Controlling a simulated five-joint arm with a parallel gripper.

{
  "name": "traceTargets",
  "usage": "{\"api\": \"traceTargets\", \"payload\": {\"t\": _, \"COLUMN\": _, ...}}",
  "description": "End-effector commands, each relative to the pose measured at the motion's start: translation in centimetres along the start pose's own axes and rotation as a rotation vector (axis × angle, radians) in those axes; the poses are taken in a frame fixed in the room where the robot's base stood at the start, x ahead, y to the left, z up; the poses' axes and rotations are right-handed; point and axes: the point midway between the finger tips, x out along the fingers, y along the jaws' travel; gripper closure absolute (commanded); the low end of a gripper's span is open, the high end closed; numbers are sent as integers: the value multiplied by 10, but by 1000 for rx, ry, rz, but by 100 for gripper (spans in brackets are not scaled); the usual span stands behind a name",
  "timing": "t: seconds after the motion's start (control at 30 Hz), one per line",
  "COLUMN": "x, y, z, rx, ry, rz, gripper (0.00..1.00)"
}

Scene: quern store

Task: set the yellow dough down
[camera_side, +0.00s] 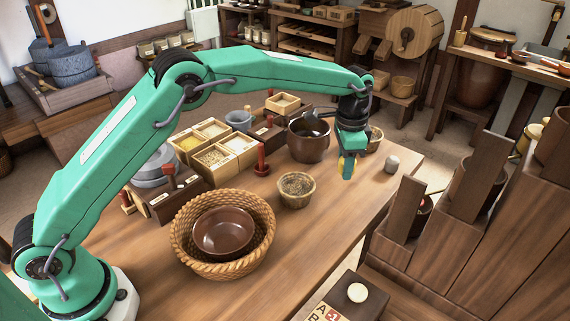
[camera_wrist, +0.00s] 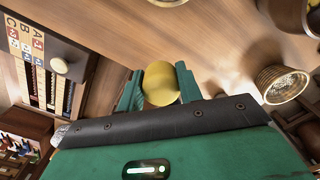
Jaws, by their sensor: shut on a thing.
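The yellow dough (camera_wrist: 160,84) is a smooth rounded lump held between the two green fingers of my gripper (camera_wrist: 159,88) in the wrist view. In the side view my gripper (camera_side: 347,168) hangs over the right part of the wooden table (camera_side: 330,215), with a bit of the yellow dough (camera_side: 341,163) showing at its left edge. The dough appears to be above the tabletop; the exact gap is hard to tell.
A small woven basket (camera_side: 296,189) stands left of my gripper, and a brown pot (camera_side: 309,139) stands behind it. A grey cylinder (camera_side: 392,164) is close on the right. A large wicker basket (camera_side: 180,232) holds a brown bowl (camera_side: 223,232). The front right tabletop is clear.

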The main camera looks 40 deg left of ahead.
Motion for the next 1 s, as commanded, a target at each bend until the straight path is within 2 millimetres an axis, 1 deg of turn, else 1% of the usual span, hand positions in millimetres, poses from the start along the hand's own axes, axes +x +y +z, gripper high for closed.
{"api": "traceTargets", "payload": {"t": 0.03, "x": 1, "y": 8, "z": -10, "rx": 3, "ry": 1, "rz": 0, "gripper": 92}}
{"api": "traceTargets", "payload": {"t": 0.2, "x": 1, "y": 28, "z": -32, "rx": 2, "ry": 0, "rz": 0, "gripper": 92}}
{"api": "traceTargets", "payload": {"t": 0.33, "x": 1, "y": 36, "z": -39, "rx": 0, "ry": 1, "rz": 0, "gripper": 92}}
{"api": "traceTargets", "payload": {"t": 0.53, "x": 1, "y": 38, "z": -41, "rx": -1, "ry": 0, "rz": 0, "gripper": 92}}
{"api": "traceTargets", "payload": {"t": 0.67, "x": 3, "y": 34, "z": -41, "rx": -2, "ry": 0, "rz": 0, "gripper": 92}}
{"api": "traceTargets", "payload": {"t": 0.77, "x": 8, "y": 27, "z": -41, "rx": -3, "ry": 0, "rz": 0, "gripper": 92}}
{"api": "traceTargets", "payload": {"t": 0.87, "x": 15, "y": 15, "z": -41, "rx": -3, "ry": -1, "rz": 0, "gripper": 92}}
{"api": "traceTargets", "payload": {"t": 1.0, "x": 29, "y": -7, "z": -41, "rx": -4, "ry": -2, "rz": 1, "gripper": 92}}
